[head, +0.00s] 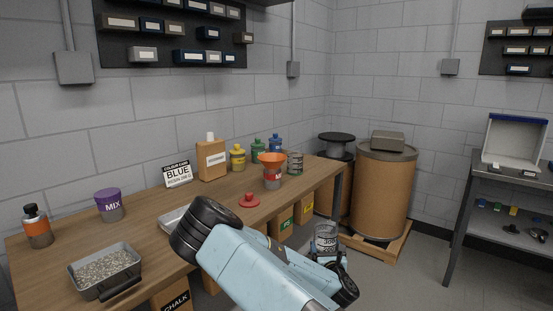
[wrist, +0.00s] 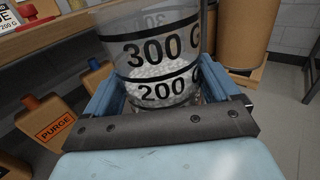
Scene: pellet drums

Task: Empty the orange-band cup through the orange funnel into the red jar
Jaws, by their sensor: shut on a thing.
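My gripper (head: 327,256) is shut on a clear cup (head: 326,236) in front of the bench, to the right of and lower than the bench top. The wrist view shows the cup (wrist: 155,55) close up between the fingers, with black 200 G and 300 G marks and white pellets inside. It looks roughly upright. No orange band shows on it. The orange funnel (head: 272,157) sits on top of the red jar (head: 272,179) near the right end of the bench. A red lid (head: 249,201) lies on the bench beside the jar.
The wooden bench (head: 150,216) carries a sign reading BLUE (head: 178,175), a tan bottle (head: 211,160), a purple-lidded MIX tub (head: 109,205) and a pellet tray (head: 105,272). Yellow, green and blue-topped containers stand behind the funnel. Large drums (head: 382,190) stand right of the bench.

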